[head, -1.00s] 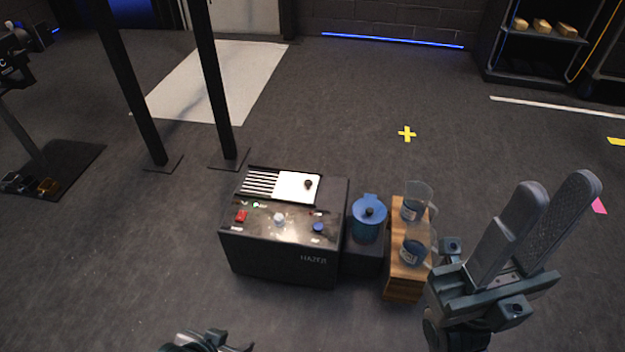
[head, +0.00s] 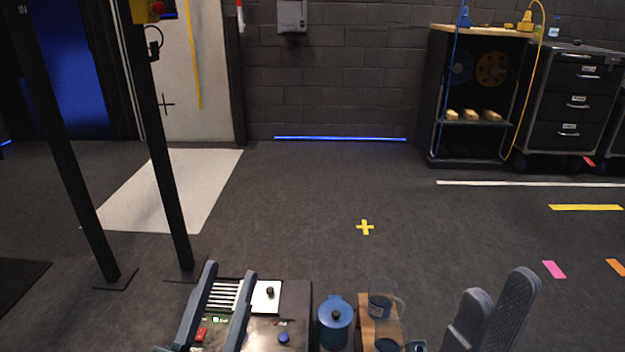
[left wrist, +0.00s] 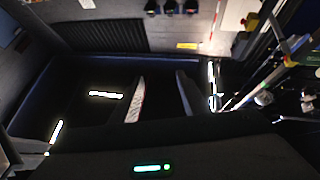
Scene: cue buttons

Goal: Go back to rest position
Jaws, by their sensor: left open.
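My left gripper (head: 229,270) is at the bottom of the head view, open and empty, its fingers pointing up in front of the black button box (head: 297,298). Its fingers also show, apart, in the left wrist view (left wrist: 160,82). The red button (head: 201,335) shows between the fingers. The blue button (head: 284,338) shows to the right of them. I cannot tell whether the fingers touch the box. My right gripper (head: 496,282) is at the lower right, open and empty, clear of the box.
A blue lidded pot (head: 335,318) stands right of the box, then a wooden stand (head: 366,325) with clear jugs (head: 383,300). Black posts (head: 165,160) stand at left. Shelves (head: 470,140) and drawers (head: 572,105) line the back wall. Floor around the yellow cross (head: 365,227) is clear.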

